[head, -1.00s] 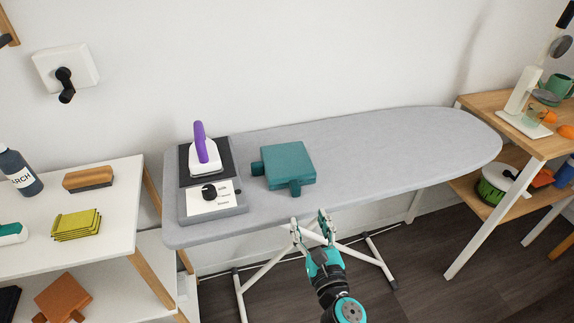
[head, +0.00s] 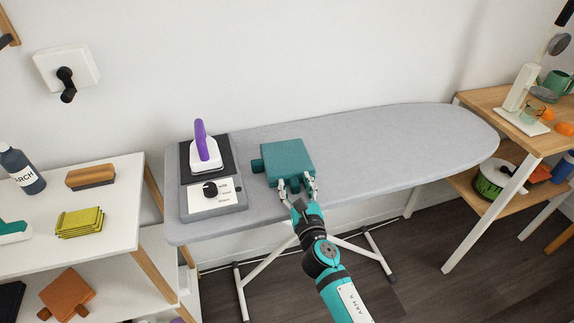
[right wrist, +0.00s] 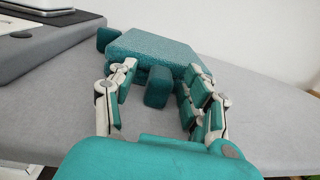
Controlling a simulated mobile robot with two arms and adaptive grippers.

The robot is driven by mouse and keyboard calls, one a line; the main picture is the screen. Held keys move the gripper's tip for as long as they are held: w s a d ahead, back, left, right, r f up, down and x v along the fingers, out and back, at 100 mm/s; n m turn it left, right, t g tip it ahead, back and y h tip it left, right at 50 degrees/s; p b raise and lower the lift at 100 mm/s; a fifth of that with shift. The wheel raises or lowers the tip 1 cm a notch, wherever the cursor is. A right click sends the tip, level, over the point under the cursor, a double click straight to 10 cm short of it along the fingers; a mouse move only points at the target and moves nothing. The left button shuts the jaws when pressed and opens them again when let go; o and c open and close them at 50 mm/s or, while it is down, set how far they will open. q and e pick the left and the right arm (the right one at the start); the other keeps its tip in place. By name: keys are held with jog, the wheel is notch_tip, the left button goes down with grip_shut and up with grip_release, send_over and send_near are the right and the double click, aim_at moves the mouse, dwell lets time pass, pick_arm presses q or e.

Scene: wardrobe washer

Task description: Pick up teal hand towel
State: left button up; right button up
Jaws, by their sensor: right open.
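The teal hand towel (head: 288,160) is a folded, thick square with two stubby tabs, lying on the grey ironing board. It also shows in the right wrist view (right wrist: 165,50), with one tab pointing toward the camera. My right gripper (head: 296,185) is at the towel's near edge, and its fingers are open. In the right wrist view the fingers (right wrist: 157,88) stand on either side of the near tab, with visible gaps between them and the tab. The near tab is mostly hidden by the gripper in the head view. My left gripper is not in view.
The ironing board (head: 400,145) is clear to the right of the towel. A purple-handled iron (head: 204,150) stands on a grey base (head: 213,203) just left of it. A white shelf (head: 112,222) is at the left and a wooden table (head: 490,100) at the right.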

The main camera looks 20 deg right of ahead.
grip_shut()
jog(key=shift+r, duration=0.15)
dwell(0.4)
